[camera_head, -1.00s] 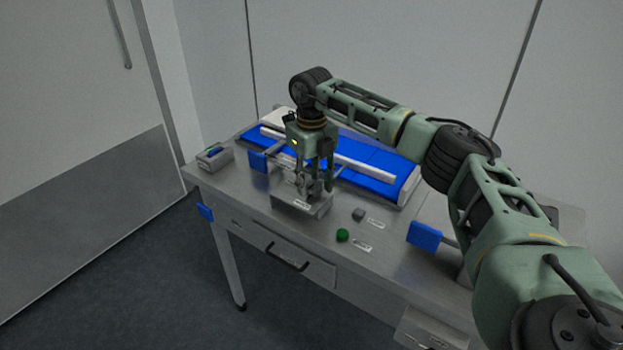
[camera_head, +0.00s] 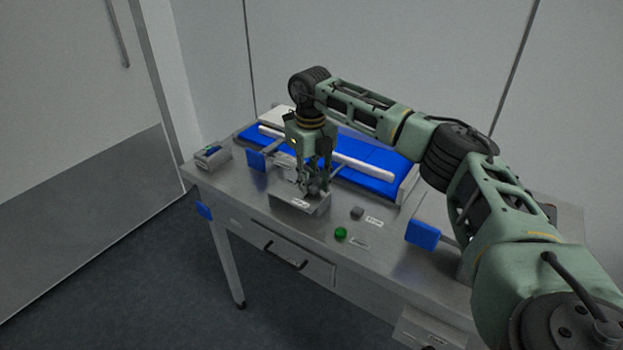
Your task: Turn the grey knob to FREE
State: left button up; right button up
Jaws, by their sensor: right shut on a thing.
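The grey knob is mostly hidden between the fingers of my right gripper, on top of a small metal box (camera_head: 291,202) with a white label on its front. My right gripper (camera_head: 312,188) points down over this box and is shut on what appears to be the knob. The label and the knob's pointing direction are too small to read. My left gripper is not in view.
A green button (camera_head: 341,233) and a small grey block (camera_head: 357,213) sit right of the box, beside labels. A blue belt (camera_head: 370,160) with a white bar lies behind. A small tray (camera_head: 212,157) stands at left.

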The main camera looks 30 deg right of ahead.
jog(key=m, duration=0.2)
jog(key=m+p, duration=0.1)
jog(key=m, duration=0.1)
jog(key=shift+w+a, duration=0.1)
jog(key=shift+a, duration=0.25)
jog(key=m, duration=0.2)
jog(key=m+p, duration=0.1)
jog(key=m, duration=0.1)
jog(key=shift+w+r+m, duration=0.15)
jog(key=shift+m, duration=0.25)
jog(key=m, duration=0.1)
jog(key=m+p, duration=0.1)
jog(key=m, duration=0.1)
jog(key=m+p, duration=0.1)
jog(key=m, duration=0.1)
jog(key=shift+w+d+r, duration=0.1)
jog(key=shift+w+d, duration=0.05)
jog(key=shift+d, duration=0.1)
jog(key=shift+w+d+r+m+p, duration=0.1)
jog(key=shift+m+p, duration=0.1)
jog(key=shift+m, duration=0.6)
jog(key=shift+d+m+p, duration=0.1)
jog(key=shift+m+p, duration=0.05)
jog(key=shift+m, duration=0.65)
jog(key=o, duration=0.9)
jog(key=shift+w, duration=0.1)
jog(key=shift+o, duration=0.3)
jog(key=shift+f, duration=0.25)
